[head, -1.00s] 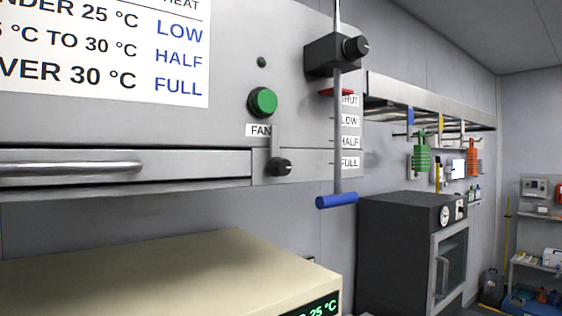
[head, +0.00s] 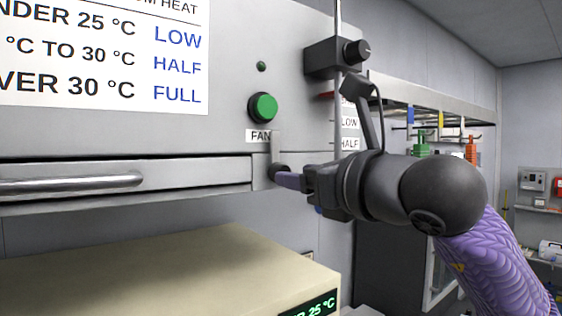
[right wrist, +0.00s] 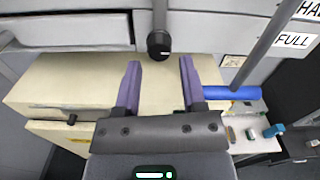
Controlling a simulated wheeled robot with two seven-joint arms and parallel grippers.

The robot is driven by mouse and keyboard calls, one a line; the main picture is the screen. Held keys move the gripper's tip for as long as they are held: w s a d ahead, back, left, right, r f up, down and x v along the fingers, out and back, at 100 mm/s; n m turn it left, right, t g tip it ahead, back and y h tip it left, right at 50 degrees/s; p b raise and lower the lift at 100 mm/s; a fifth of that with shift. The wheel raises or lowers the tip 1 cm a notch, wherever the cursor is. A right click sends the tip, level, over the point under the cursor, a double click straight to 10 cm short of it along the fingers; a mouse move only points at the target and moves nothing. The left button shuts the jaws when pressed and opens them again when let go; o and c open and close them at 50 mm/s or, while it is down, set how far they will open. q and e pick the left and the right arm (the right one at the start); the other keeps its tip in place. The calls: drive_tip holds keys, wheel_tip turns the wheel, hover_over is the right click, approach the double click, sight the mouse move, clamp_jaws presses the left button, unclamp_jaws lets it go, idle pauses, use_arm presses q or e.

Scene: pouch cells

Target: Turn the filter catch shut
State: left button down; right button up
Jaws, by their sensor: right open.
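The filter catch is a short grey lever (head: 275,147) with a black knob (head: 278,169) at its lower end. It hangs upright below the FAN label, by the right end of the filter drawer (head: 200,174). In the right wrist view the knob (right wrist: 159,44) lies just beyond and between the fingertips. My left gripper is not in view.
A grey rod with a blue handle (right wrist: 230,92) hangs right of the catch, largely hidden by my arm in the head view. A green button (head: 262,107) sits above. A beige box (head: 180,270) with a lit display stands below. The drawer has a bar handle (head: 70,184).

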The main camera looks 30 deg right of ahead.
sight(279, 156)
drive_tip(key=w, duration=0.2)
drive_tip(key=w+p, duration=0.1)
drive_tip(key=w, duration=0.1)
drive_tip(key=shift+w+a+r, duration=0.15)
drive_tip(key=shift+a, duration=0.05)
drive_tip(key=shift+w, duration=0.2)
clamp_jaws()
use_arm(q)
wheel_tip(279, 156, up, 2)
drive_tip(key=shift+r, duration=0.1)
